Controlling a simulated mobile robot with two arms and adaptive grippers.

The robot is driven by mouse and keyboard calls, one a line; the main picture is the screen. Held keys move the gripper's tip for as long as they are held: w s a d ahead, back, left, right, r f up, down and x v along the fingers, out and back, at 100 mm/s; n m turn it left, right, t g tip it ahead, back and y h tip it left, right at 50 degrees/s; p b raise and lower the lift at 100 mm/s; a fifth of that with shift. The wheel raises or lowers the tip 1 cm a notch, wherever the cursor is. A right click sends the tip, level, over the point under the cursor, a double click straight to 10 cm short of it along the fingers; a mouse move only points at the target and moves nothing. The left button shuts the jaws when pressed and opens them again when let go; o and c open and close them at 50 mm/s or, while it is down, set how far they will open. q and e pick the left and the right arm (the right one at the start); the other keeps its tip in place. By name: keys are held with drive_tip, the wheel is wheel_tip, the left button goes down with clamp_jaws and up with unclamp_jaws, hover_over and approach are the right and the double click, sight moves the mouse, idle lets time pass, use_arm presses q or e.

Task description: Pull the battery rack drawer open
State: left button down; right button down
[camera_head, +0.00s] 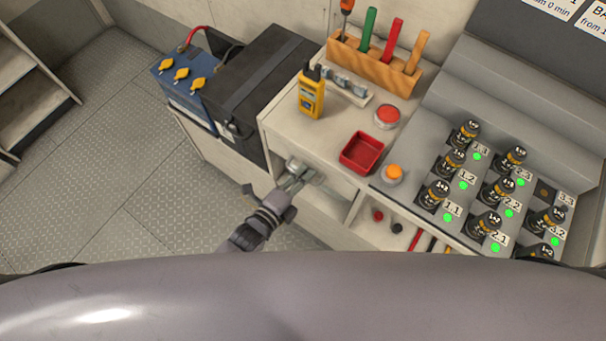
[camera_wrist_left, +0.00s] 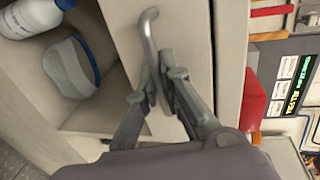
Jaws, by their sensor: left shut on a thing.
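My left gripper (camera_head: 292,183) reaches the front of the pale bench, just under its top edge. In the left wrist view its fingers (camera_wrist_left: 157,88) are closed around a grey metal bar handle (camera_wrist_left: 150,32). The handle is fixed to a plain pale panel (camera_wrist_left: 188,28), which looks like the drawer front, between the bench top edge and an open compartment. I see no clear gap around the panel, so I cannot tell whether it is pulled out at all. In the head view the gripper hides most of the handle. My right gripper is not in view.
Batteries, one blue (camera_head: 186,97) and one black (camera_head: 262,80), stand left of the bench. On top are a yellow meter (camera_head: 311,93), a red tray (camera_head: 362,152) and a tool rack (camera_head: 372,66). The compartment holds a white bottle (camera_wrist_left: 32,17). Floor (camera_head: 95,195) at left is clear.

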use_arm(q)
drive_tip(key=f+p+v, duration=0.1)
drive_tip(key=f+v, duration=0.1)
drive_tip(key=v, duration=1)
drive_tip(key=f+p+v, duration=0.2)
drive_tip(key=f+v, duration=0.1)
drive_tip(key=v, duration=0.9)
drive_tip(key=shift+s+a, duration=0.3)
drive_tip(key=shift+s, duration=0.05)
drive_tip(key=c, duration=2)
unclamp_jaws()
drive_tip(key=v, duration=1.2)
